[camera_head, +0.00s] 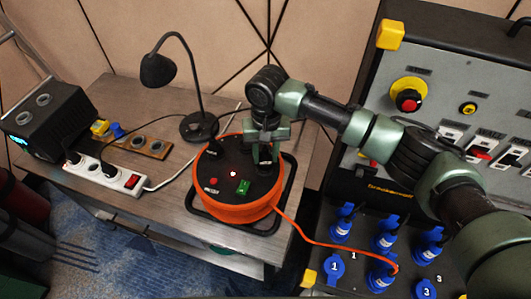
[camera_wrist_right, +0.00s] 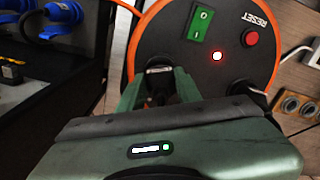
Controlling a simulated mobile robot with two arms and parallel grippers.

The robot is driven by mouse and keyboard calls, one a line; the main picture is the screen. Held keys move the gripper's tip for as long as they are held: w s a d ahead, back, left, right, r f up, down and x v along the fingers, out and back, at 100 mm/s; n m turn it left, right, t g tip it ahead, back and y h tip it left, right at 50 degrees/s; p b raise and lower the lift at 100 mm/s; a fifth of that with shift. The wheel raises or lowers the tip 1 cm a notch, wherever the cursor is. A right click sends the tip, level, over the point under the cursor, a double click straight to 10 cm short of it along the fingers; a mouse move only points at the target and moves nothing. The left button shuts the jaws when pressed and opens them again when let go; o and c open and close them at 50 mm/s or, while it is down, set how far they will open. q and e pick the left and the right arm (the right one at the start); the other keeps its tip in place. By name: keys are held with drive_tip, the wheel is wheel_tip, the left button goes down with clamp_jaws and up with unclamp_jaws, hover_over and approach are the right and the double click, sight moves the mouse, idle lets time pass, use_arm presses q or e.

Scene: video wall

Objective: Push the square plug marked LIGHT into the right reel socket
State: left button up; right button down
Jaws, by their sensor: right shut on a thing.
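The orange cable reel (camera_head: 236,205) sits on the wooden cabinet, with a black top face carrying a green switch, a red button and a lit red lamp. My right gripper (camera_head: 266,148) points down over the reel's right socket area and is shut on a black plug (camera_head: 265,156). The plug also shows between the fingers of my right gripper (camera_wrist_right: 166,84) in the right wrist view. The fingers hide most of it, and no LIGHT marking is readable. I cannot tell how deep it sits in the socket. My left gripper is in neither view.
A black plug (camera_head: 212,150) with a cable stands at the reel's left socket. A desk lamp (camera_head: 193,125), a white power strip (camera_head: 105,177) and a wooden socket board (camera_head: 146,146) lie left. A control panel (camera_head: 440,100) with blue connectors (camera_head: 382,274) stands right. An orange cable runs between.

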drive_tip(key=shift+f, duration=0.9)
drive_tip(key=c, duration=0.9)
unclamp_jaws()
drive_tip(key=o, duration=0.4)
drive_tip(key=shift+r, duration=0.1)
drive_tip(key=shift+r+p, duration=3)
drive_tip(key=shift+p, duration=0.6)
drive_tip(key=shift+f, duration=0.1)
